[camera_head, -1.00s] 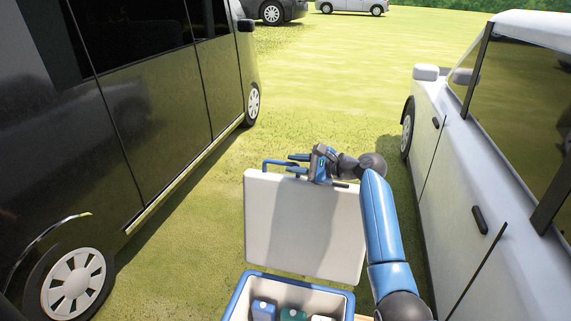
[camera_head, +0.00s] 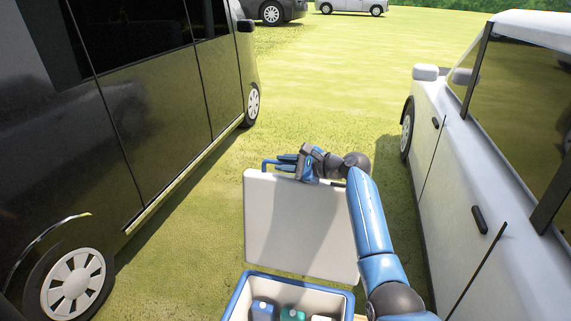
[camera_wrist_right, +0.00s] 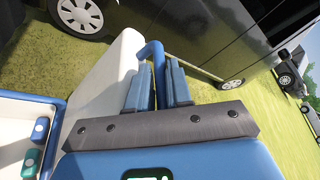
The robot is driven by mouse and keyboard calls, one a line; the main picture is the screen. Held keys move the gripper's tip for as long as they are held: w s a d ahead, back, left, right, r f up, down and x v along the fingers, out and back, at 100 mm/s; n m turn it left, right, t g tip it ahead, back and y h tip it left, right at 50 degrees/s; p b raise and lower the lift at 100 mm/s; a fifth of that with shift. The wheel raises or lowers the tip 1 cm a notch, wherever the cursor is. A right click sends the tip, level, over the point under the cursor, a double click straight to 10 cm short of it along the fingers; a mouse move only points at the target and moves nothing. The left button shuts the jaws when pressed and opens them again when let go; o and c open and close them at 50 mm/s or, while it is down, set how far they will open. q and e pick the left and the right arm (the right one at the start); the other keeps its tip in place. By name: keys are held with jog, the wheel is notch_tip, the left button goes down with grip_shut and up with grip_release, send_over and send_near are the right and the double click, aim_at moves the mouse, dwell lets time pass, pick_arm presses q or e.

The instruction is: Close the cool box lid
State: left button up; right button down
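The cool box (camera_head: 237,299) has a blue rim and stands on the grass at the bottom of the head view. Its white lid (camera_head: 300,228) stands up at the box's far side. A blue handle (camera_head: 266,164) shows along the lid's top edge and also in the right wrist view (camera_wrist_right: 150,48). My right gripper (camera_head: 284,163) is at this top edge. In the right wrist view its two blue fingers (camera_wrist_right: 157,84) lie on either side of the handle bar, with a narrow gap beside it; firm contact does not show. My left gripper is not in view.
Bottles (camera_head: 292,314) with coloured caps are inside the box. A dark van (camera_head: 150,110) is on the left and a white car (camera_head: 470,160) on the right.

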jog(key=shift+s, duration=0.2)
jog(key=shift+s+a+r+p, duration=0.15)
jog(key=shift+s+r+p, duration=0.05)
jog(key=shift+s+p, duration=0.4)
jog(key=s+a+f+n+t+p, duration=0.1)
jog(key=s+a+n, duration=0.1)
jog(key=s, duration=0.8)
jog(key=s+a+f+n+t+y+p, duration=0.1)
jog(key=s+a+f+n+p, duration=0.1)
jog(key=s, duration=0.9)
jog(key=shift+s+n+t+p, duration=0.25)
jog(key=shift+n+t+p, duration=0.05)
jog(key=shift+n, duration=0.5)
jog(key=shift+a, duration=0.1)
jog(key=c, duration=1.4)
grip_release()
